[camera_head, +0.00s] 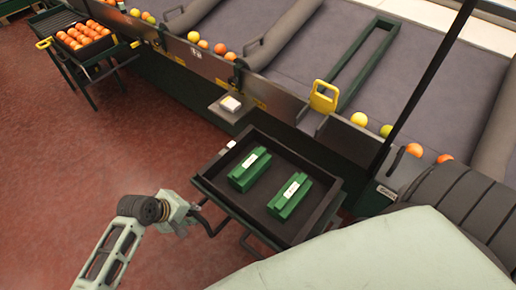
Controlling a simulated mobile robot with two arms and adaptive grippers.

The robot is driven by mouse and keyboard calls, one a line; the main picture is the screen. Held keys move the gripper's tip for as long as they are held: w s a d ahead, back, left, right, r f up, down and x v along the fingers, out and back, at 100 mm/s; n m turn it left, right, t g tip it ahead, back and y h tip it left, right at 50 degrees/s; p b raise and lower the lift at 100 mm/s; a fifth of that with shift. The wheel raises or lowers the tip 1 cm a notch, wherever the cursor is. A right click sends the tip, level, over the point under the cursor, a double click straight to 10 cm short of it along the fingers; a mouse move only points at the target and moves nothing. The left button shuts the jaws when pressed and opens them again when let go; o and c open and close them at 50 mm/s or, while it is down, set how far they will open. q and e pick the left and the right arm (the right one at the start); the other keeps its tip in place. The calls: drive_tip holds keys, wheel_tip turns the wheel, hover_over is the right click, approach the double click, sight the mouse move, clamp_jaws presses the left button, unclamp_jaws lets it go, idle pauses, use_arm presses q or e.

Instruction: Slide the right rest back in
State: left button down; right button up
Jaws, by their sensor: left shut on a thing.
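The right rest (318,219) is a black tray-like shelf standing out from the front of the sorting machine. Two green blocks with white labels lie on it, one on the left (249,170) and one on the right (290,196). A dark bar handle (212,228) sticks out at the rest's near left side. My left gripper (197,210) is at that handle, shut on it; the fingertips are small and partly hidden. My right gripper does not show.
The grey sorting machine (240,21) runs along the back with oranges and yellow fruit on it. A small ledge (225,112) with a white item juts out behind the rest. A crate of oranges (95,51) stands on a left stand. Red floor (90,150) is clear at left.

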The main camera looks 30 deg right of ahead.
sight(214, 194)
use_arm(q)
drive_tip(key=shift+w+d+r+b, duration=0.1)
drive_tip(key=shift+w+d+b, duration=0.35)
drive_tip(key=shift+d, duration=0.85)
drive_tip(key=shift+w+d+f+b, duration=0.1)
drive_tip(key=shift+w+d+b, duration=0.35)
drive_tip(key=shift+d, duration=0.9)
drive_tip(key=shift+w+d+r+b, duration=0.1)
drive_tip(key=shift+w+d+b, duration=0.35)
drive_tip(key=shift+d, duration=0.85)
drive_tip(key=c, duration=1.4)
unclamp_jaws()
drive_tip(key=shift+o, duration=0.2)
wheel_tip(214, 194, up, 7)
drive_tip(key=p, duration=0.8)
drive_tip(key=shift+s+a, duration=0.1)
